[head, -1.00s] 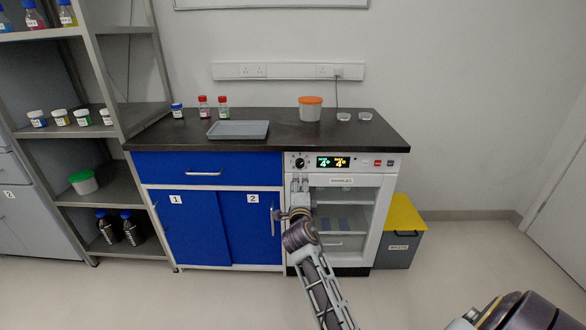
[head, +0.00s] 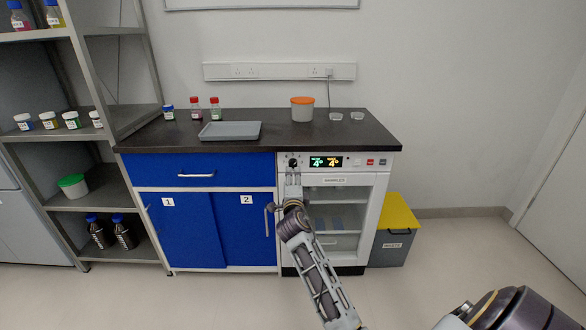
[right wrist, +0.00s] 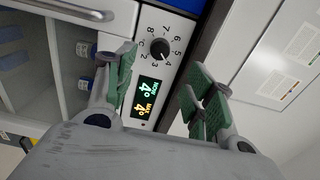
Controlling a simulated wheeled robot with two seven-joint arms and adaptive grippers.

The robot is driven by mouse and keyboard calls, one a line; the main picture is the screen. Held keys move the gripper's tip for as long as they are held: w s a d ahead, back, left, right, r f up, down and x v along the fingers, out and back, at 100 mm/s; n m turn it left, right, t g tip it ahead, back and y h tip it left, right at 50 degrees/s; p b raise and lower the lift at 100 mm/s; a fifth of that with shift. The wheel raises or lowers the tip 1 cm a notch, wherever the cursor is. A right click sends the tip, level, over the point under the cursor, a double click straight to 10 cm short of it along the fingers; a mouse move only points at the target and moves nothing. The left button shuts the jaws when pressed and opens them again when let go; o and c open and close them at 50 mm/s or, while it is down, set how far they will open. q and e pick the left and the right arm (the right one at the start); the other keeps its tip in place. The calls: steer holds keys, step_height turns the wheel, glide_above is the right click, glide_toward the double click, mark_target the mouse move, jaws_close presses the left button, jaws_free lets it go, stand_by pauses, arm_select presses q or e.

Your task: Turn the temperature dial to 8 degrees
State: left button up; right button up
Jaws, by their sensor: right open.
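The temperature dial (right wrist: 160,48) is a round black knob on the white front panel of the sample fridge (head: 377,210). Numbers ring it, and its pale mark points near 4. The dial also shows in the head view (head: 293,162). The display (right wrist: 147,97) beside it shows two readings of 4, one green and one yellow. My right gripper (right wrist: 162,66) is open, with its green-padded fingers spread on either side of the dial and nothing held. In the head view, the right gripper (head: 293,174) is at the panel just below the dial. My left gripper is out of view.
The dark countertop (head: 350,130) above holds a grey tray (head: 230,131), an orange-lidded tub (head: 302,109) and small bottles. A blue cabinet (head: 190,230) with a handle stands left of the fridge. A yellow-lidded bin (head: 396,235) stands to the right. The floor in front is open.

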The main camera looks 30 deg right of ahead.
mark_target(293, 165)
steer(key=shift+b+x, duration=0.45)
steer(key=shift+x, duration=3.85)
steer(key=shift+w+d, duration=0.35)
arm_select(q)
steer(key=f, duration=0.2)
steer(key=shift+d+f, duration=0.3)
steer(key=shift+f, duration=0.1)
arm_select(e)
steer(key=shift+w+d, duration=0.1)
steer(key=shift+w, duration=0.1)
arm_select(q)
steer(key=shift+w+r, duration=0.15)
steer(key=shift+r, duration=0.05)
arm_select(e)
steer(key=c, duration=1)
